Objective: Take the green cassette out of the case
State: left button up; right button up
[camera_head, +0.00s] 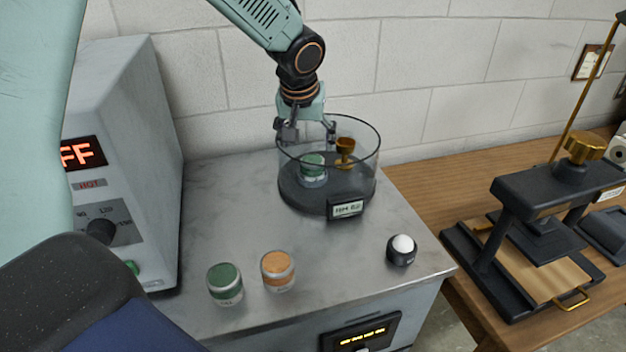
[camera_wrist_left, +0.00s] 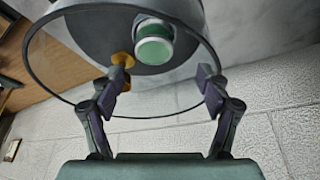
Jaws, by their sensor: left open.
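The case (camera_head: 330,196) is a clear round wall on a dark base with a small display at its front. The green cassette (camera_head: 312,168), a short green cylinder with a pale band, stands inside it, left of a small brass cup (camera_head: 345,150). My left gripper (camera_head: 309,136) is open and empty, pointing down at the case's rim, above the cassette. In the left wrist view, the cassette (camera_wrist_left: 153,48) shows beyond and between the spread fingers (camera_wrist_left: 160,88). I cannot tell whether the fingertips are inside the rim. My right gripper is not in view.
A green-topped jar (camera_head: 225,283) and an orange-topped jar (camera_head: 278,269) stand on the grey bench. A white-domed button (camera_head: 402,249) sits at its right. A grey heater box (camera_head: 125,170) stands left, a black press (camera_head: 540,235) on the wooden table. The bench middle is clear.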

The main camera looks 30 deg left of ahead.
aim_at(312, 160)
pick_arm(q)
jog(key=shift+s+d, duration=0.1)
jog(key=shift+s, duration=0.3)
jog(key=x, duration=0.4)
jog(key=w+d+x, duration=0.1)
jog(key=x, duration=0.1)
jog(key=shift+a, duration=0.15)
jog(key=shift+f, duration=0.45)
jog(key=shift+w+f, duration=0.15)
jog(key=shift+w, duration=0.05)
jog(key=shift+w+a+f, duration=0.1)
jog(key=shift+c, duration=1.4)
jog(key=shift+s, duration=0.3)
jog(key=c, duration=0.4)
jog(key=shift+w, duration=0.1)
jog(key=c, duration=0.6)
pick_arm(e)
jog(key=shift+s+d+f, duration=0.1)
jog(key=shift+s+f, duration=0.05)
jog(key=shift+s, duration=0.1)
